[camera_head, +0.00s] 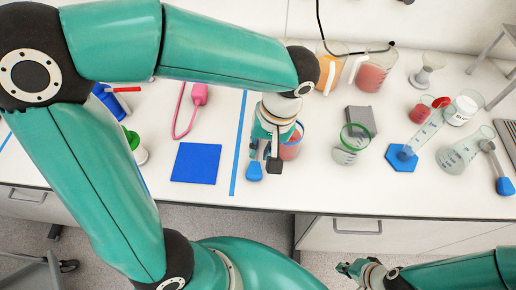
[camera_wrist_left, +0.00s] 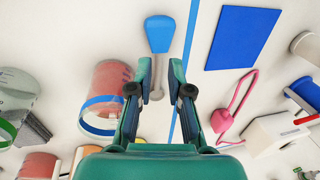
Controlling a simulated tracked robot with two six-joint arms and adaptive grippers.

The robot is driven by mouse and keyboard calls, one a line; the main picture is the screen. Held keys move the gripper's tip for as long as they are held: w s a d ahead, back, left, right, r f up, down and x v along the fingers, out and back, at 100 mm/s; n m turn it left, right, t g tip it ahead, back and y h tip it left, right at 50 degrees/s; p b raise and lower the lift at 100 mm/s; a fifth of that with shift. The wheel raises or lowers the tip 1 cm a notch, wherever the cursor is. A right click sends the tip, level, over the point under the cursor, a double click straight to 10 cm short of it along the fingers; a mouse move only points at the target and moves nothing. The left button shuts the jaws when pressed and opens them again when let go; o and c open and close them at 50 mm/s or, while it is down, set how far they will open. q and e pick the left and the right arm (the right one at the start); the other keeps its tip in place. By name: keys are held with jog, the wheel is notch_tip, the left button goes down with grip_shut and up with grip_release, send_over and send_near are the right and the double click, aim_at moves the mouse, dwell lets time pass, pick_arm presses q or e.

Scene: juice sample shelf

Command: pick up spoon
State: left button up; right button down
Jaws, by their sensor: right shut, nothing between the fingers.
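A spoon with a blue handle (camera_head: 254,173) lies on the white bench at the near edge, mostly hidden by my left gripper in the head view. In the left wrist view its blue end (camera_wrist_left: 159,34) points away and its grey stem runs back between my fingers. My left gripper (camera_wrist_left: 160,75) is open, pointing down over the spoon, with one finger on each side of the stem; I cannot tell whether they touch it. It also shows in the head view (camera_head: 264,166). My right gripper (camera_head: 347,268) is shut and empty, low in front of the bench.
A blue-rimmed beaker of red liquid (camera_head: 291,148) stands close beside my left gripper. A blue tape line (camera_head: 238,145) and a blue square mat (camera_head: 196,163) lie to the left. A green-rimmed beaker (camera_head: 350,147) and another blue-ended tool (camera_head: 504,187) are to the right.

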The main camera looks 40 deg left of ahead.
aim_at(256, 163)
pick_arm(q)
jog(key=shift+s+a+f+p, duration=0.1)
jog(key=shift+a+f, duration=0.1)
jog(key=shift+f, duration=0.9)
jog(key=shift+s+a+f+p, duration=0.1)
jog(key=shift+a+f, duration=0.1)
jog(key=shift+f, duration=0.85)
jog(key=shift+a+f+p, duration=0.1)
jog(key=shift+a+f, duration=0.1)
jog(key=shift+f, duration=0.9)
jog(key=shift+c, duration=0.4)
grip_shut()
